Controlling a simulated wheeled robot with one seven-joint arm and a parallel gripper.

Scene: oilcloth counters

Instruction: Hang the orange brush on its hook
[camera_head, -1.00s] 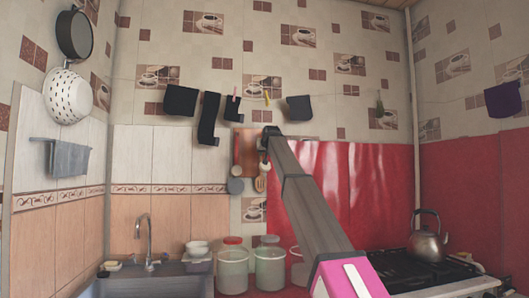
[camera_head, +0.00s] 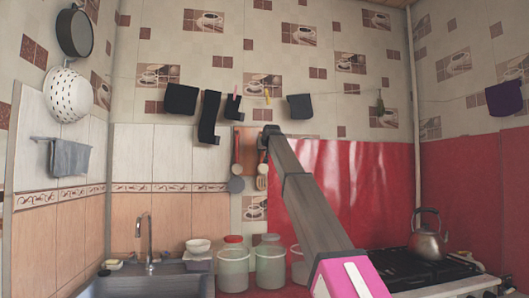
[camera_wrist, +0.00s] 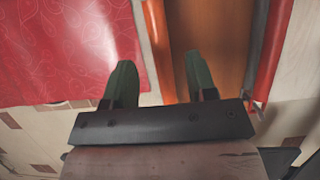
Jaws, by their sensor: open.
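My gripper (camera_wrist: 157,78) is open in the wrist view, with two dark green fingers apart. An orange-red handle (camera_wrist: 160,45) lies between them, nearer the left finger, in front of the wall; I cannot tell whether it touches a finger. It may be the orange brush, but its head and any hook are not clear. In the head view my gripper (camera_head: 268,132) is at the wall by a wooden board, mostly hidden behind my wrist. Just below it hangs a utensil with a pale, slotted head (camera_head: 261,183).
Red cloth (camera_head: 350,190) covers the wall to the right. Jars (camera_head: 270,266) stand below; a kettle (camera_head: 428,240) is at right.

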